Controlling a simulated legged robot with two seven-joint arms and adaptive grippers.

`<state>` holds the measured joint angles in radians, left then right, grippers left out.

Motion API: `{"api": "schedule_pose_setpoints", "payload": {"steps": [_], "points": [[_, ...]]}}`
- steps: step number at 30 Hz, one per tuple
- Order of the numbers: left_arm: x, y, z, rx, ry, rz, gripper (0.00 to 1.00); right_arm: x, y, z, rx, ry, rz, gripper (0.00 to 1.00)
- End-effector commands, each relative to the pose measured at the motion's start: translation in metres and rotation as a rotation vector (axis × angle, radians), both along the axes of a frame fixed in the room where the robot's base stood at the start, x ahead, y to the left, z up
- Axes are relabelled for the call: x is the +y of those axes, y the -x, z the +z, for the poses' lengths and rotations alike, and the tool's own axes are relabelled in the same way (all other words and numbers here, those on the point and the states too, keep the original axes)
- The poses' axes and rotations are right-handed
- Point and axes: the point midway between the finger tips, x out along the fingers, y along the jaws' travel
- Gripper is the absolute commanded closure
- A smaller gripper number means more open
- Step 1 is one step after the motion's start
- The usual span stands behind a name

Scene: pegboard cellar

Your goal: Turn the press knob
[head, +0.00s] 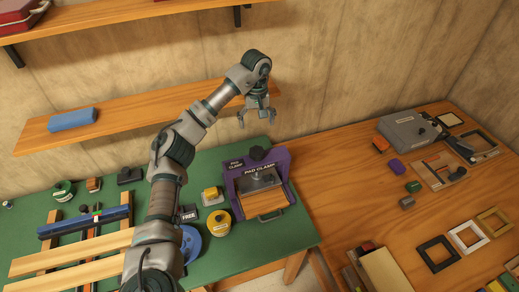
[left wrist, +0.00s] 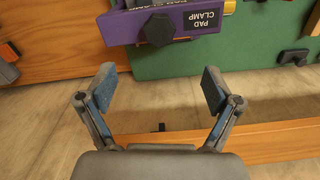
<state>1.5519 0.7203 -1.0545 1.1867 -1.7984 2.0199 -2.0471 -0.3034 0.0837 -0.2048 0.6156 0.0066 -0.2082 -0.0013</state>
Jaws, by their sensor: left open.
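The purple press (head: 280,165), labelled PAD CLAMP, stands at the right part of the green mat. Its black knob (head: 257,153) is on top at the back. In the left wrist view the dark faceted knob (left wrist: 158,30) is in front of the purple frame (left wrist: 120,25). My left gripper (head: 256,121) is open and empty, behind and above the press in the head view. In the left wrist view the open fingers (left wrist: 158,82) stand apart on both sides of the knob's line, with a gap between them and the knob. My right gripper is not in view.
A wall shelf (head: 150,105) with a blue block (head: 73,123) is behind my arm. A yellow roll (head: 218,223) and a blue roll (head: 190,243) lie left of the press. Several frames (head: 435,253) and a grey machine (head: 410,130) are on the bench to the right.

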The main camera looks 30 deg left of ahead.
Motion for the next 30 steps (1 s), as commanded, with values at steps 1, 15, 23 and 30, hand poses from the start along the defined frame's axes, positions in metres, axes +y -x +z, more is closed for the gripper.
{"api": "schedule_pose_setpoints", "payload": {"steps": [1,15,23,30], "points": [[0.0,-0.001,-0.017,0.007,0.002,-0.001,0.1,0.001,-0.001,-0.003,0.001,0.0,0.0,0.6],[0.002,-0.002,-0.122,0.007,0.004,0.001,0.1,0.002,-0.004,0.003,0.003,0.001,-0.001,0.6],[-0.001,-0.004,-0.148,0.005,0.002,0.0,0.1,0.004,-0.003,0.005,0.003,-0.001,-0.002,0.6],[0.001,-0.004,-0.151,0.004,0.003,0.001,0.1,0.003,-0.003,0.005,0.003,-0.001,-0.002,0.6]]}}
